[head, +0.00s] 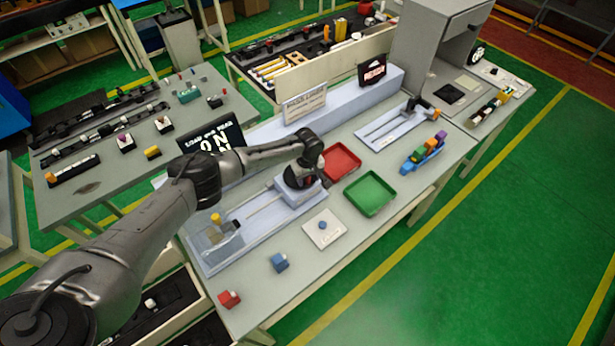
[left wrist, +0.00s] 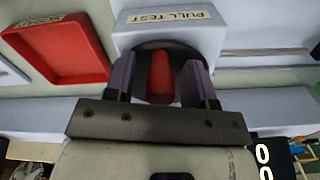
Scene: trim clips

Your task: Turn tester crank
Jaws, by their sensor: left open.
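The pull tester (head: 240,215) is a pale blue bench unit with a long rail and a block at its right end. In the left wrist view its block (left wrist: 200,38) is marked PULL TEST. A black round crank disc (left wrist: 178,50) on that block carries a red upright handle (left wrist: 160,78). My left gripper (head: 303,178) is over the block and hides most of the crank in the head view. In the left wrist view its open fingers (left wrist: 159,80) stand on either side of the red handle, with visible gaps. My right gripper is not in view.
A red tray (head: 341,162) and green tray (head: 371,209) lie right of the tester. A white pad (head: 322,236), blue clip (head: 279,262) and red clip (head: 229,299) lie in front. A dark readout (head: 212,137) stands behind. Bench between the loose clips is clear.

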